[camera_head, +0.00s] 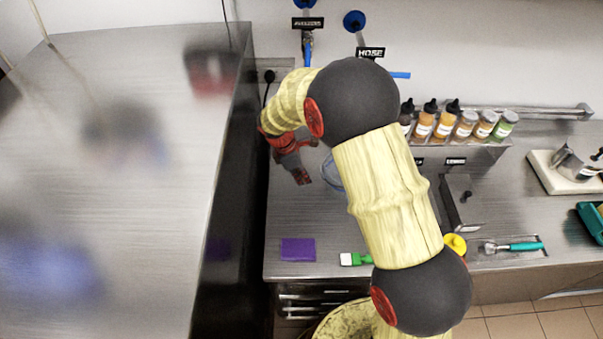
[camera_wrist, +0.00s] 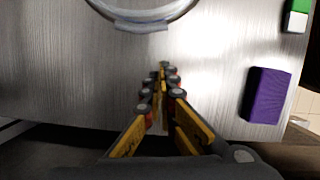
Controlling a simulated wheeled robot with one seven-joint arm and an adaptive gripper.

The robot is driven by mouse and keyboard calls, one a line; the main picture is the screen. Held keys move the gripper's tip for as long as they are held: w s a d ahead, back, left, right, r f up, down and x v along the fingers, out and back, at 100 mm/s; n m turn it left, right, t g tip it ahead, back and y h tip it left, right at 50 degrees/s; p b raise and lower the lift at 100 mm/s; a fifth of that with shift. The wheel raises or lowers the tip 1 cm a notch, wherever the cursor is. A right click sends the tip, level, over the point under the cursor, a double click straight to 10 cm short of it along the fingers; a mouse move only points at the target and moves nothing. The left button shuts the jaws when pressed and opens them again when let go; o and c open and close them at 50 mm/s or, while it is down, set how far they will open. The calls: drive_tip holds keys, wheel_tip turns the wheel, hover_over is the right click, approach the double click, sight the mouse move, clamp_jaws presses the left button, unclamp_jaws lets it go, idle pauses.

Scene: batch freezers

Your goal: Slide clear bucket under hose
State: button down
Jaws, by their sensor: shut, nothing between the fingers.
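The clear bucket (camera_head: 331,172) stands on the steel counter and is mostly hidden behind my arm in the head view. In the wrist view only the near part of the bucket's rim (camera_wrist: 143,16) shows at the top edge. My gripper (camera_head: 303,178) is just left of the bucket in the head view. In the wrist view my gripper (camera_wrist: 163,68) is shut and empty, its tips short of the bucket and apart from it. The blue hose (camera_head: 400,75) shows beside the HOSE label (camera_head: 370,52) on the back wall; most of it is hidden behind my arm.
Several capped bottles (camera_head: 444,126) stand on a shelf at the back right. A tall steel machine (camera_head: 130,150) fills the left. The counter between bucket and sponge is clear.

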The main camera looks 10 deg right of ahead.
sight(330, 183)
drive_tip(key=x, duration=0.5)
drive_tip(key=shift+f, duration=0.2)
drive_tip(key=d, duration=0.3)
drive_tip(key=shift+s+d+r, duration=0.1)
drive_tip(key=shift+d+r, duration=0.1)
drive_tip(key=shift+r, duration=0.1)
drive_tip(key=shift+d, duration=0.25)
drive_tip(key=d, duration=0.1)
drive_tip(key=d+p, duration=0.1)
drive_tip(key=d, duration=0.1)
drive_tip(key=shift+s+d+r, duration=0.1)
drive_tip(key=shift+s+d, duration=0.05)
drive_tip(key=shift+d, duration=0.45)
drive_tip(key=shift+a, duration=0.1)
